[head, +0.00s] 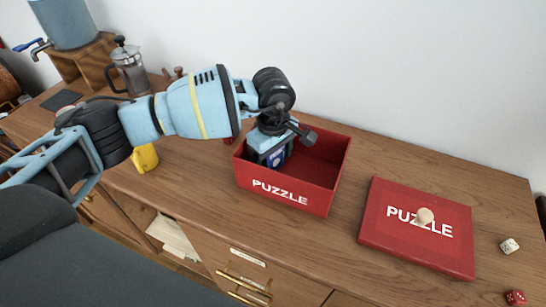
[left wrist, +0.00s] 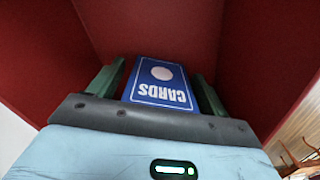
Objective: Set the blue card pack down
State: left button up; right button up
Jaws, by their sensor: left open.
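The blue card pack (left wrist: 160,82) lies inside the red puzzle box (head: 290,197), seen between my left gripper's fingers in the left wrist view. Its face reads CARDS and has a pale round mark. My left gripper (head: 275,160) reaches down into the left part of the open box. In the left wrist view its two green fingers (left wrist: 160,88) stand apart, one on each side of the pack, with a gap showing. A blue bit of the pack (head: 276,158) shows in the head view. My right gripper is not in view.
A white die (head: 509,246) and a red die (head: 515,297) are at far right. A French press (head: 128,68) and a yellow object (head: 145,157) stand left. A wall is behind.

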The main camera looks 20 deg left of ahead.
pick_arm(q)
notch_tip(320, 180, up, 12)
jog(key=shift+r, duration=0.2)
dwell(0.4)
jog(key=shift+f, duration=0.1)
dwell(0.4)
